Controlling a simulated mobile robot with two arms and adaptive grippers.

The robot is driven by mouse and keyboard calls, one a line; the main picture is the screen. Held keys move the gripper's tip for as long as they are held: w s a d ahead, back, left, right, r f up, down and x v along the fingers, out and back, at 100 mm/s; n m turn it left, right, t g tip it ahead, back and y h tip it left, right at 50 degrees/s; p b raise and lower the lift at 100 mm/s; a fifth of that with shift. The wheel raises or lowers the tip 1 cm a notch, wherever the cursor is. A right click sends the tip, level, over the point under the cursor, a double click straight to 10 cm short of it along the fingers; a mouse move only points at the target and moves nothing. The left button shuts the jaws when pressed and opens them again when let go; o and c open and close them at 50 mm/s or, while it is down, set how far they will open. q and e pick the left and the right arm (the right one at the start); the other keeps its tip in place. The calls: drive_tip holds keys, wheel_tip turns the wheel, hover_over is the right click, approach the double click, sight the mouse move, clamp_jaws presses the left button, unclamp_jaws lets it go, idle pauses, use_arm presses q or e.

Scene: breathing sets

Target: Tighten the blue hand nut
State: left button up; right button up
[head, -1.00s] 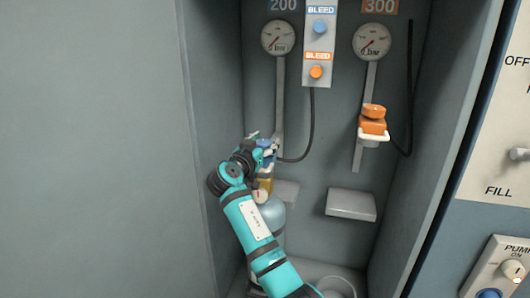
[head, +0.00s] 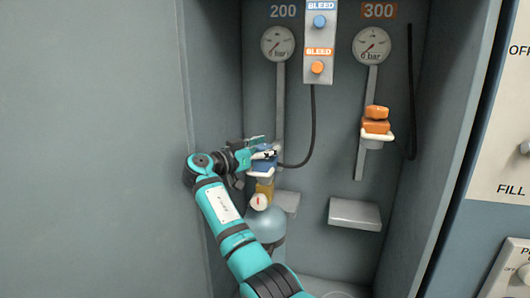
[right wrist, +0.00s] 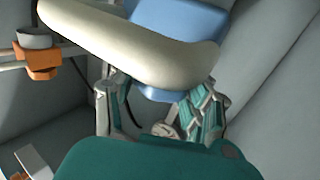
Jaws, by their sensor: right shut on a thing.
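My right gripper (head: 262,152) is at the blue hand nut (head: 264,163), below the 200 gauge, and covers much of it. In the right wrist view the fingers of the gripper (right wrist: 158,108) stand on both sides of a blue part (right wrist: 163,95) and are closed on it. A thick cream bar (right wrist: 130,45) crosses in front and partly hides the blue part. A larger blue face (right wrist: 185,20) shows beyond the bar. The exact finger contact is hard to see. My left gripper is not in view.
An orange hand nut (head: 376,113) sits on a white bracket (head: 378,137) to the right. A pale blue round vessel (head: 265,224) stands below the blue nut. A grey shelf (head: 354,213) juts from the back. Cabinet walls close in both sides. A black hose (head: 313,130) hangs behind.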

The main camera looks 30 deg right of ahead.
sight(265, 146)
drive_tip(key=shift+r, duration=0.15)
drive_tip(key=o, duration=1.2)
wheel_tip(265, 146, up, 10)
drive_tip(key=shift+f, duration=0.1)
